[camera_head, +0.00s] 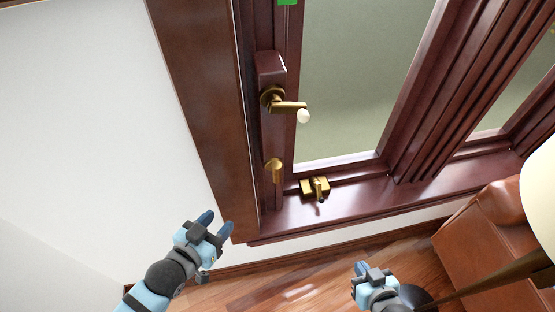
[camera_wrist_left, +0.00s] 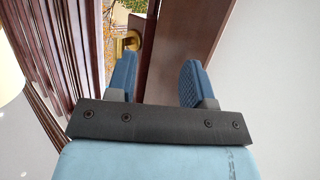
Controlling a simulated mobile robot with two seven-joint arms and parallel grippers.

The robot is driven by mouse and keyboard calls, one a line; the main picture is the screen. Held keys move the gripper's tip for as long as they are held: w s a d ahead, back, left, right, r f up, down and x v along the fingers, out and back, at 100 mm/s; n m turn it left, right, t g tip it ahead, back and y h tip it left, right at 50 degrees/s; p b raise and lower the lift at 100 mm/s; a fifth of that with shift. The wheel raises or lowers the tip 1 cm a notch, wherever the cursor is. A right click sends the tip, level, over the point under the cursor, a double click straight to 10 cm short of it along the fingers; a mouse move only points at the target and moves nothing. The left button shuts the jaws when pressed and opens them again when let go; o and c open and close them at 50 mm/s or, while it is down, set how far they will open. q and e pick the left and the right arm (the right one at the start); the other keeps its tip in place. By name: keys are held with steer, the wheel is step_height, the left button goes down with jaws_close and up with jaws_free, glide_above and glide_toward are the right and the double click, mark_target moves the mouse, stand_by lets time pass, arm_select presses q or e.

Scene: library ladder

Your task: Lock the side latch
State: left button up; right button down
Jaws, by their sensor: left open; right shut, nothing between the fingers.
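A window with a dark red-brown wooden frame has several brass fittings. A small brass latch (camera_head: 274,168) sits on the side of the frame, below a brass lever handle (camera_head: 284,105) with a pale knob. Another brass catch (camera_head: 315,188) sits on the sill. My left gripper (camera_head: 217,222) is open and empty, below and left of the side latch, apart from it. In the left wrist view a brass fitting (camera_wrist_left: 130,42) shows beyond my open fingers; I cannot tell which one it is. My right gripper (camera_head: 362,268) is shut and empty, low and right of the sill catch.
A white wall (camera_head: 80,120) fills the left. The wooden sill (camera_head: 370,205) runs right below the glass. A brown leather seat (camera_head: 490,235) and a lamp with a pale shade (camera_head: 542,205) stand at the right. The wooden floor (camera_head: 290,285) shows below.

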mark_target(273, 171)
arm_select(q)
steer(key=w+d+r+m+h+b, duration=0.2)
steer(key=d+r+m+h+b, duration=0.1)
steer(key=d+r+h, duration=0.3)
steer(key=shift+y, duration=0.3)
steer(key=x, duration=0.4)
steer(key=p+x, duration=0.1)
steer(key=x, duration=0.3)
steer(key=r+x, duration=0.1)
steer(key=x, duration=0.3)
steer(key=shift+w+a+p, duration=0.3)
steer(key=shift+w, duration=0.1)
arm_select(e)
step_height(273, 171, down, 3)
steer(key=shift+a, duration=0.15)
arm_select(q)
jaws_close()
